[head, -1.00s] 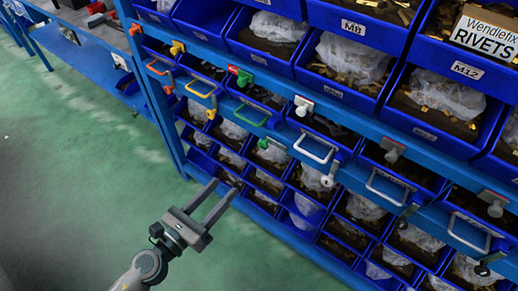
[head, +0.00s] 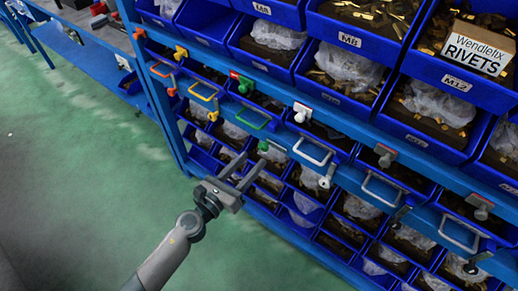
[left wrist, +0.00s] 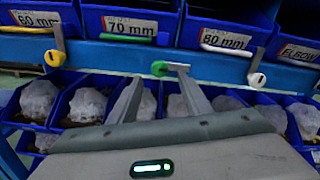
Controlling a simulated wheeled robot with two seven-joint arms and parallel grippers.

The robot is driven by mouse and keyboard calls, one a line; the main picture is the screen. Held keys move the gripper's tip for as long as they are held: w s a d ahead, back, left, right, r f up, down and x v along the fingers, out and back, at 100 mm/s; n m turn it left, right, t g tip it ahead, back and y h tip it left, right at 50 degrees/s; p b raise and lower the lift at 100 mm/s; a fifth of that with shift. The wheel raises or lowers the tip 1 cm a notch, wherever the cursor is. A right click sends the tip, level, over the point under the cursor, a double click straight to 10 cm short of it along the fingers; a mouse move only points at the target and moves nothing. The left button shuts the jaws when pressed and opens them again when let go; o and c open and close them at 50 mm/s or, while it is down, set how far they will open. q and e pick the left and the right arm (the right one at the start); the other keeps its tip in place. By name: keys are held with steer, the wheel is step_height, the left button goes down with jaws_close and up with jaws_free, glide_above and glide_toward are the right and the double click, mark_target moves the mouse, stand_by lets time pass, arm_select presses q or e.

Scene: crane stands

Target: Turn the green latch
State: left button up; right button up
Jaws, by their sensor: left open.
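The green latch is a round green cap with a pale lever pointing right. It sits on the lower blue rail in the left wrist view (left wrist: 160,69), and in the head view (head: 263,146) it is just above my left fingertips. My left gripper (head: 255,160) is open and empty, its fingers pointing up toward the latch. In the left wrist view the two fingers (left wrist: 160,88) frame the space just below the latch; I cannot tell whether they touch it. My right gripper is not in view.
A green drawer handle (head: 252,118) is above the latch. A yellow latch (left wrist: 55,59) and a white latch (left wrist: 257,80) flank it with levers up. A green knob (head: 245,85) sits higher up. Blue bins fill the rack; green floor (head: 90,150) is clear at left.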

mark_target(262, 149)
arm_select(q)
steer(key=shift+x, duration=2.65)
steer(key=c, duration=1)
